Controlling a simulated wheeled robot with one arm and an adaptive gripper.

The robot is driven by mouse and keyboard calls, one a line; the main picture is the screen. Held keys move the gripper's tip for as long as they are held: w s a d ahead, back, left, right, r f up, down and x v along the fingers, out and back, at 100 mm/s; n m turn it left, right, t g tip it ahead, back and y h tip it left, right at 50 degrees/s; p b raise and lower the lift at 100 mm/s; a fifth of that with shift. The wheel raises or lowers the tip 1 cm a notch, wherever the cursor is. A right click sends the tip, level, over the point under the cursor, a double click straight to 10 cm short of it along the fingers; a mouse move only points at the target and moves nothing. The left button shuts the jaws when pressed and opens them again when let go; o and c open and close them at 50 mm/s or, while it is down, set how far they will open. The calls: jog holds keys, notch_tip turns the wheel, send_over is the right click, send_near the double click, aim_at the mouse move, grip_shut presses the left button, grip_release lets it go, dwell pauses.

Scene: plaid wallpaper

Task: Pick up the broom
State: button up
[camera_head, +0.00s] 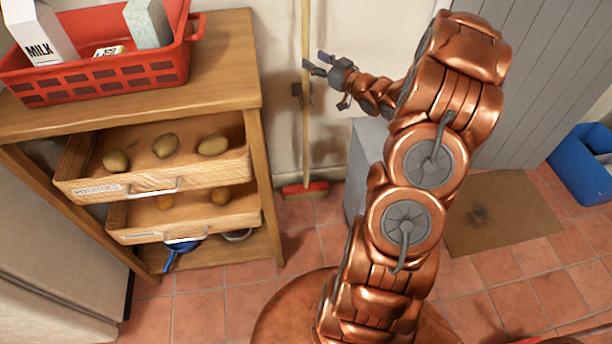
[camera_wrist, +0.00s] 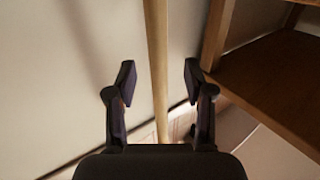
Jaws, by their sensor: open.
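The broom (camera_head: 305,120) stands upright against the wall, with a thin wooden handle and a red head (camera_head: 305,190) on the floor. My gripper (camera_head: 314,62) is at the upper part of the handle in the head view. In the wrist view my gripper (camera_wrist: 160,82) is open, with one dark finger on each side of the handle (camera_wrist: 157,60). The handle runs through the gap between the fingers, nearer the middle, and I see no finger closed on it. How deep the handle sits between the fingers is hard to tell. The broom head is not visible in the wrist view.
A wooden shelf unit (camera_head: 254,60) stands close left of the broom and holds potato drawers (camera_head: 150,190) and a red crate (camera_head: 110,78). It appears at right in the wrist view (camera_wrist: 275,70). A grey box-like object (camera_head: 362,150) stands right of the broom. A doormat (camera_head: 500,205) lies further right.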

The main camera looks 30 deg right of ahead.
aim_at(308, 55)
jog(key=shift+w+a+r+b, duration=0.1)
jog(key=shift+w+a+b, duration=0.1)
jog(key=shift+w, duration=1)
jog(key=shift+w+a+r+b, duration=0.1)
jog(key=shift+w+a, duration=0.05)
jog(key=shift+w, duration=1.05)
grip_shut()
